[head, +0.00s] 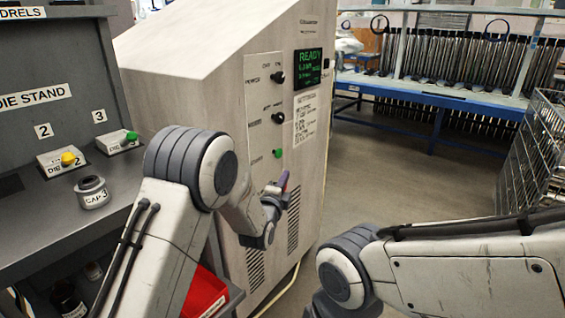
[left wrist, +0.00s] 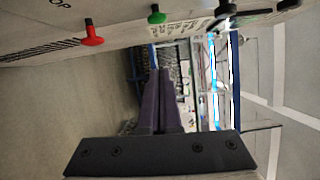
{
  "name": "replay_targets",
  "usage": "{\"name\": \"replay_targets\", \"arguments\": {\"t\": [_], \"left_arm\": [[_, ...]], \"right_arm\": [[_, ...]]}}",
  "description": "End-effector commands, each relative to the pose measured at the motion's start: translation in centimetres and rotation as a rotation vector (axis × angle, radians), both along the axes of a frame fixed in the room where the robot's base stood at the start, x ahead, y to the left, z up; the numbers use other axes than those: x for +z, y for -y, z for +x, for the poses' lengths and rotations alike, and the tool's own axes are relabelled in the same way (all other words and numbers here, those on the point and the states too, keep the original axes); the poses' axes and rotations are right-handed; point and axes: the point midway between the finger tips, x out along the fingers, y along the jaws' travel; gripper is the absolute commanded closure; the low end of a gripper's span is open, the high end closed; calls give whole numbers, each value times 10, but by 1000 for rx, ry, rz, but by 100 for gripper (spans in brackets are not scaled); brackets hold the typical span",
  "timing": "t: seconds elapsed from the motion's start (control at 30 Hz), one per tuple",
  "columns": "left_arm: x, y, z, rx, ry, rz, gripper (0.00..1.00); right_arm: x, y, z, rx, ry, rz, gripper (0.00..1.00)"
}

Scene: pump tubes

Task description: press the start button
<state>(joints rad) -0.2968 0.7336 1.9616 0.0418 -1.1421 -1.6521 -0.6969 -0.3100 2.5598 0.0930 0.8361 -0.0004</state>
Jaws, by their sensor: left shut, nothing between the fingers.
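The green start button (head: 278,153) is on the front panel of the pale machine (head: 225,52). It also shows at the top of the left wrist view (left wrist: 157,14). My left gripper (head: 284,180) is just below the button in the head view, its purple fingers shut with nothing between them. In the left wrist view the shut fingertips (left wrist: 160,72) are below the green button in the picture and apart from it. A red button (left wrist: 92,37) sits to the left of the green one there; I cannot make it out in the head view. My right gripper is out of view.
The machine's screen (head: 308,68) reads READY, with two black knobs (head: 278,77) (head: 278,118) beside it. At left are a die stand bench with a yellow-knobbed die (head: 62,160), a green-knobbed die (head: 117,142) and a cap (head: 92,192). A red bin (head: 205,294) is below.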

Motion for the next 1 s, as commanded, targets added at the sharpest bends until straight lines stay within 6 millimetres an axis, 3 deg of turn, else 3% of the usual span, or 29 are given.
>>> {"name": "replay_targets", "arguments": {"t": [0.27, 0.77, 1.0], "left_arm": [[-1, 5, 18, 0, 1, -1, 100], [0, 26, 98, 0, -1, -2, 100], [3, -4, 113, 2, -1, -1, 100]], "right_arm": [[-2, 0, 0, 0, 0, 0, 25], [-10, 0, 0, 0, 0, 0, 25], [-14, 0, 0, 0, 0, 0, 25]]}}
